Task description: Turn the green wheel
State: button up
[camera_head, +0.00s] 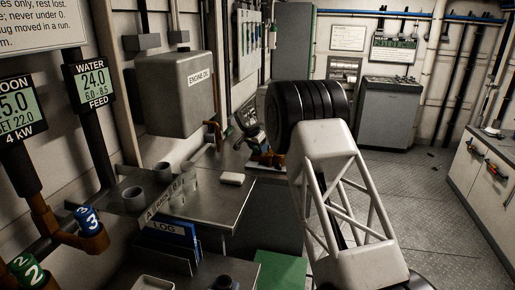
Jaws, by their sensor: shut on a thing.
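A green rounded part marked 2 (25,270) sits at the lower left edge, partly cut off by the frame. It is the only green wheel-like part I can make out, and no gripper is at it. A blue part marked 3 (88,220) sits above and right of it, on a brown pipe fitting. My arm's white lattice link and black ribbed joint stand at the centre right. I cannot make out my gripper; the joint may hide it. A small dark angular shape and brown fittings (265,157) show just left of the joint, too unclear to name.
A metal bench (215,205) holds small cups and a white block. A blue LOG binder (178,233) stands in front. The ENGINE OIL tank (175,95) hangs on the left wall beside display panels (90,85).

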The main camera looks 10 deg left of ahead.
jog(key=m, duration=0.2)
jog(key=m+g+h, duration=0.1)
jog(key=m, duration=0.1)
jog(key=shift+a+f+m+h, duration=0.1)
jog(key=shift+m+h, duration=0.2)
jog(key=shift+m+g+h, duration=0.4)
jog(key=shift+m+g, duration=0.2)
jog(key=shift+m, duration=1.1)
jog(key=o, duration=0.9)
jog(key=v, duration=0.8)
jog(key=shift+w, duration=0.15)
